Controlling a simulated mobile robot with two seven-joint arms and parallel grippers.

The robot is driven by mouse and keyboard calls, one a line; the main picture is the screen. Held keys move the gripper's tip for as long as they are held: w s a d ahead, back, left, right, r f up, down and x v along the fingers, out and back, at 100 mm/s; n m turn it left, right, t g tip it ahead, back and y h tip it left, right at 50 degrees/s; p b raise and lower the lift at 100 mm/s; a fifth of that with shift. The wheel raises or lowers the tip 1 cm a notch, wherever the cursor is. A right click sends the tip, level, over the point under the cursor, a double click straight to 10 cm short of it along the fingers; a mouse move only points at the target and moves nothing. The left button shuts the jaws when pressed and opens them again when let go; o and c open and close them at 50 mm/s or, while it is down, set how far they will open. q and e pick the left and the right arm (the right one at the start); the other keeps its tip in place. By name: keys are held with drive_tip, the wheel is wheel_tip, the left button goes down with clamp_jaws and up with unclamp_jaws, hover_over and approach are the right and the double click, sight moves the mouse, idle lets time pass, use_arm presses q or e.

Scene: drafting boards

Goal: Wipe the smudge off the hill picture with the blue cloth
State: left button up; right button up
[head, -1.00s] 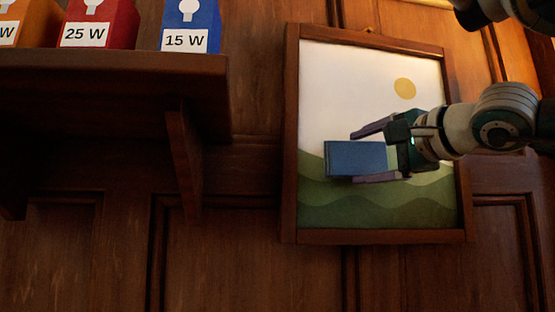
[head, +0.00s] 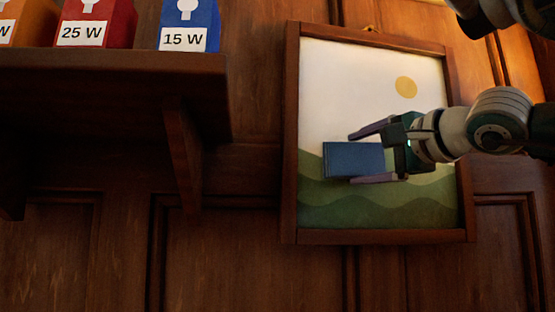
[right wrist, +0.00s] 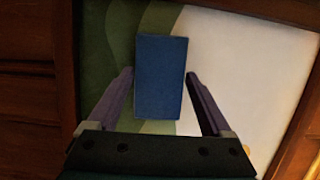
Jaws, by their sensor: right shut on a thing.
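The hill picture (head: 320,80) hangs on the wall in a brown wooden frame, with a yellow sun, pale sky and green hills. My right gripper (head: 371,155) is in front of it, shut on the blue cloth (head: 350,160), a flat folded block. The cloth lies over the left middle of the picture, where hills meet sky. In the right wrist view the cloth (right wrist: 161,78) is between the fingers, over the picture (right wrist: 225,70). I cannot tell whether it touches the surface. No smudge shows; the cloth and gripper hide part of the picture. My left gripper is not in view.
A dark wooden shelf (head: 110,85) with a bracket (head: 184,155) juts out left of the picture. It bears a red 25 W box (head: 95,10), a blue 15 W box (head: 190,14) and an orange box (head: 10,12). The panelled wall below is clear.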

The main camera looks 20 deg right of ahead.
drive_tip(key=shift+w+d, duration=0.1)
drive_tip(key=shift+w, duration=0.45)
